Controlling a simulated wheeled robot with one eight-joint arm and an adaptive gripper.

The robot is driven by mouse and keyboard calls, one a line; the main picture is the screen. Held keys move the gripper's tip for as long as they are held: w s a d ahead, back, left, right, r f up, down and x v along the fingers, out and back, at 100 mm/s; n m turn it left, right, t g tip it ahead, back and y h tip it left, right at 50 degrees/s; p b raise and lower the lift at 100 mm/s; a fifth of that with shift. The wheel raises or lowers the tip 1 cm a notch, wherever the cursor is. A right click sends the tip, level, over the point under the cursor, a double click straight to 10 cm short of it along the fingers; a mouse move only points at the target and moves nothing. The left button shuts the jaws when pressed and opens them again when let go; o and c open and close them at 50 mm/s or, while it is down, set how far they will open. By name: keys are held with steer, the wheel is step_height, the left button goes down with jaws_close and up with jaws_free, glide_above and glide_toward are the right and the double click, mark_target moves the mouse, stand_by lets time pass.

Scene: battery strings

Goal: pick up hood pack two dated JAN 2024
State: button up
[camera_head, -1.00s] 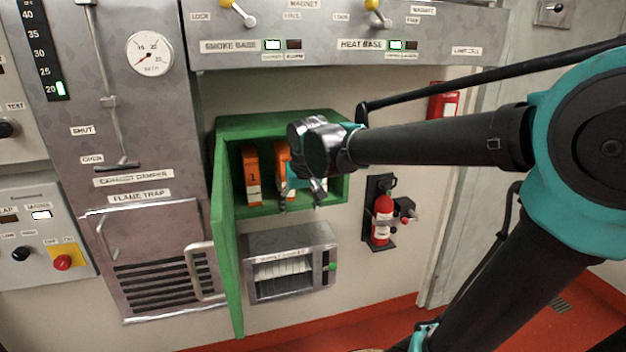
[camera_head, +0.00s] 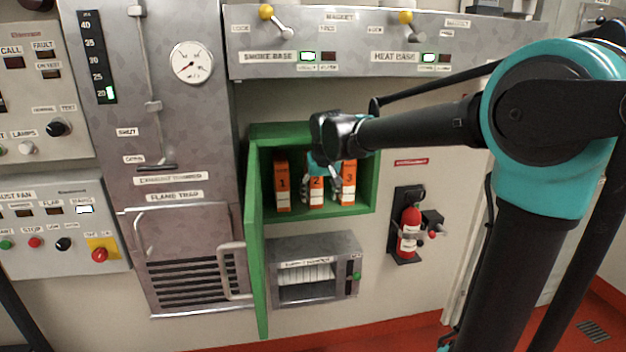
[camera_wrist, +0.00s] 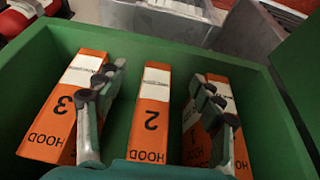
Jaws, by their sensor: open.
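Hood pack two (camera_head: 316,190) is an orange box with a white label, marked 2. It stands in the green cabinet between pack one (camera_head: 283,188) and pack three (camera_head: 348,186). My gripper (camera_head: 326,176) is at the cabinet opening, partly covering packs two and three. In the wrist view, the open gripper (camera_wrist: 158,82) has one finger on each side of pack two (camera_wrist: 150,112), with visible gaps. The left finger overlaps pack three (camera_wrist: 50,125) and the right finger overlaps pack one (camera_wrist: 240,125). The label's date is too small to read.
The green cabinet (camera_head: 366,206) has its door (camera_head: 256,250) swung open on the left. A grey metal unit (camera_head: 330,250) is mounted below it. A red extinguisher (camera_head: 409,235) hangs at the right. A control panel (camera_head: 350,45) runs above.

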mark_target(317, 196)
steer(key=shift+w+a, duration=0.2)
steer(key=shift+w, duration=0.4)
steer(key=shift+w+a, duration=0.15)
steer(key=shift+w, duration=0.45)
steer(key=shift+w+x, duration=0.2)
steer(key=shift+x, duration=0.85)
steer(key=shift+w+a+f, duration=0.1)
steer(key=shift+w+f, duration=0.05)
steer(key=shift+f, duration=0.3)
steer(key=shift+f, duration=0.2)
steer(key=shift+c, duration=0.3)
jaws_close()
